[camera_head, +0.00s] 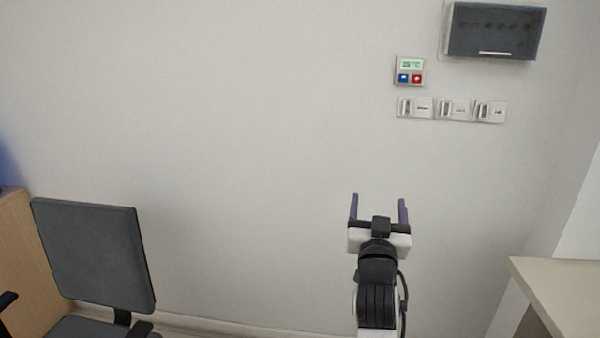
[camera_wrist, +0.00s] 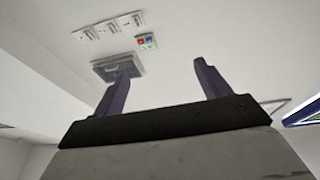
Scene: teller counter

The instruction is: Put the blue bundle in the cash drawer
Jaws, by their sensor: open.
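My gripper (camera_head: 379,210) is raised in front of a bare white wall in the head view, its two purple fingers pointing up and spread apart. In the wrist view my gripper (camera_wrist: 162,82) is also open, with nothing between the fingers. Neither the blue bundle nor the cash drawer shows in either view.
A pale counter top (camera_head: 565,290) juts in at the lower right. A grey office chair (camera_head: 95,252) stands at the left beside a wooden panel (camera_head: 22,265). Switches (camera_head: 453,109), a thermostat (camera_head: 410,71) and a dark wall box (camera_head: 494,31) are on the wall.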

